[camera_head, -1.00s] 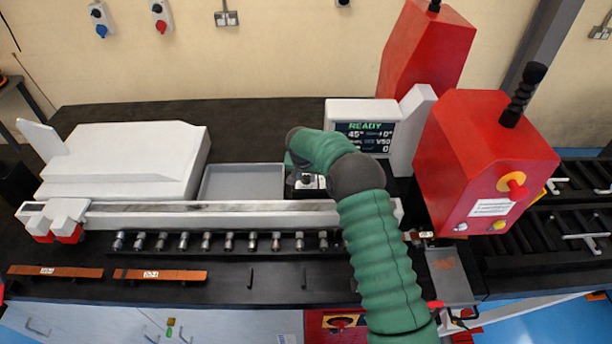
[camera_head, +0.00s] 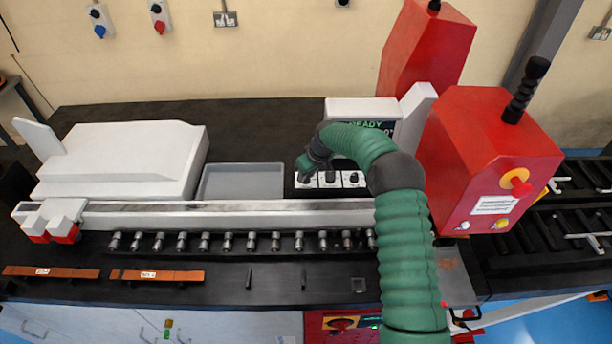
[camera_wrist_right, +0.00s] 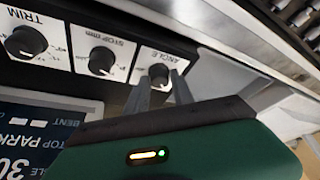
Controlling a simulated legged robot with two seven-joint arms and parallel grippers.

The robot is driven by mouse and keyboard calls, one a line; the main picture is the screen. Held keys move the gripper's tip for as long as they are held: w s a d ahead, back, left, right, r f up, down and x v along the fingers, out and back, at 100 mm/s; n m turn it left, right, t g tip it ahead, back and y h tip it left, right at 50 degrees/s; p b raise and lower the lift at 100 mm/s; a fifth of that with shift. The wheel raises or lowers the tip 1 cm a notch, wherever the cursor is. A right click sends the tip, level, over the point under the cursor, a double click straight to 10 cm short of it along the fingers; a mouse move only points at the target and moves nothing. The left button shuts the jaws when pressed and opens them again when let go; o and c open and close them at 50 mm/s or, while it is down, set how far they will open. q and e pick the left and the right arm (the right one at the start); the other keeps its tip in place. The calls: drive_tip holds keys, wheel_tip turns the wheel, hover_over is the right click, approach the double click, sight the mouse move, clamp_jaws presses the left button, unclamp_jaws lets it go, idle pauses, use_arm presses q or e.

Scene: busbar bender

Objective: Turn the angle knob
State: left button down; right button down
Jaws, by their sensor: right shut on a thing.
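The angle knob (camera_wrist_right: 158,73) is a black knob on a white plate labelled ANGLE in the right wrist view. My right gripper (camera_wrist_right: 160,88) has its two grey fingers on either side of this knob, shut on it. In the head view my right gripper (camera_head: 306,166) reaches down over the left end of the knob panel (camera_head: 341,189), and it mostly hides the angle knob. The stop knob (camera_wrist_right: 102,60) and the trim knob (camera_wrist_right: 27,42) stand beside it and are free. My left gripper is not in view.
The display (camera_head: 368,127) behind the panel is partly covered by my right arm; part of it shows in the wrist view (camera_wrist_right: 35,135). A grey tray (camera_head: 243,181) lies left of the panel. A long white rail (camera_head: 220,214) runs in front. A red machine housing (camera_head: 482,155) stands to the right.

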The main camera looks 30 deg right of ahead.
drive_tip(key=n, duration=0.1)
drive_tip(key=n+y, duration=0.1)
drive_tip(key=n, duration=0.1)
drive_tip(key=shift+d+n+b, duration=0.2)
drive_tip(key=shift+n+b, duration=0.1)
drive_tip(key=shift+b, duration=0.05)
drive_tip(key=shift+w+r+n+g+y, duration=0.15)
drive_tip(key=shift+n+g+y, duration=0.35)
drive_tip(key=shift+n, duration=0.9)
drive_tip(key=shift+d, duration=0.1)
drive_tip(key=c, duration=1.1)
unclamp_jaws()
drive_tip(key=shift+c, duration=0.2)
